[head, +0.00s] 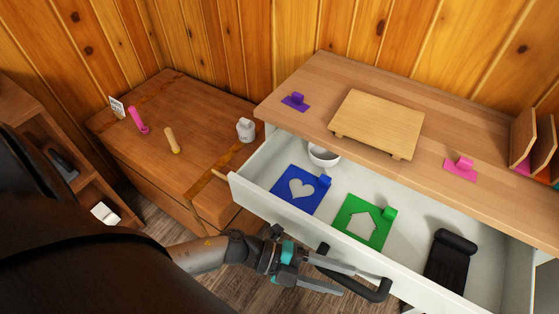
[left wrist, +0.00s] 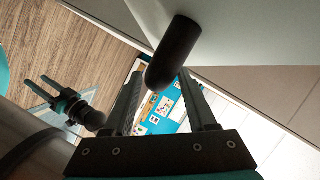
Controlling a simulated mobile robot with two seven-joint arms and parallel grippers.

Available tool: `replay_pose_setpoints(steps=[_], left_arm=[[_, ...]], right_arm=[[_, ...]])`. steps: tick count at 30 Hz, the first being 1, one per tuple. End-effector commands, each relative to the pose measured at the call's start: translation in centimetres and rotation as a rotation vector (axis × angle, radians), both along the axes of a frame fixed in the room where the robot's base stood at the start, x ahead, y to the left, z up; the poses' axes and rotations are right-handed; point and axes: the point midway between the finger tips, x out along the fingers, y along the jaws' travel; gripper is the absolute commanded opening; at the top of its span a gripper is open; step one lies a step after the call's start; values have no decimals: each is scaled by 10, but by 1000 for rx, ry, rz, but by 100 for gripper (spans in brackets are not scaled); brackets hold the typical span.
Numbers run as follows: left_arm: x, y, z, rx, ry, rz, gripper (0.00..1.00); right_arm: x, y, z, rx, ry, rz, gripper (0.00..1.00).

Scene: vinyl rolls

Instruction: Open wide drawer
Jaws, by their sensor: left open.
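The wide white drawer (head: 262,202) is pulled out from the wooden-topped cabinet, and its inside shows. Its black bar handle (head: 380,291) is on the drawer front. My left gripper (head: 350,281) is open at the handle in the head view. In the left wrist view, the rounded dark end of the handle (left wrist: 172,55) shows between and beyond the two open fingers (left wrist: 162,88). I cannot tell whether they touch it. Another gripper of mine, the right one (left wrist: 42,88), shows small at the left of that view with its fingers apart.
The drawer holds a white bowl (head: 323,155), a blue heart card (head: 299,190), a green house card (head: 362,222) and a black roll (head: 450,262). A wooden board (head: 378,123) lies on the cabinet top. A lower brown chest (head: 190,150) stands at the left.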

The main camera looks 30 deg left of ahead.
Motion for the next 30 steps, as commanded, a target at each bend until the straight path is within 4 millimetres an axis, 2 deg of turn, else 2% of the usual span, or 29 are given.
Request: replay_pose_setpoints(steps=[1,9,15,21,30], left_arm=[[-5,12,2,5,3,-1,57],[-26,73,17,5,3,-2,57],[-37,104,24,2,3,-2,57],[-41,116,27,0,1,-1,57],[-41,117,27,0,0,-1,57]], right_arm=[[0,1,2,1,0,0,50],[-2,8,8,10,6,0,50],[-5,9,10,11,10,0,50],[-7,8,11,10,12,1,50],[-7,4,11,4,12,2,50]])
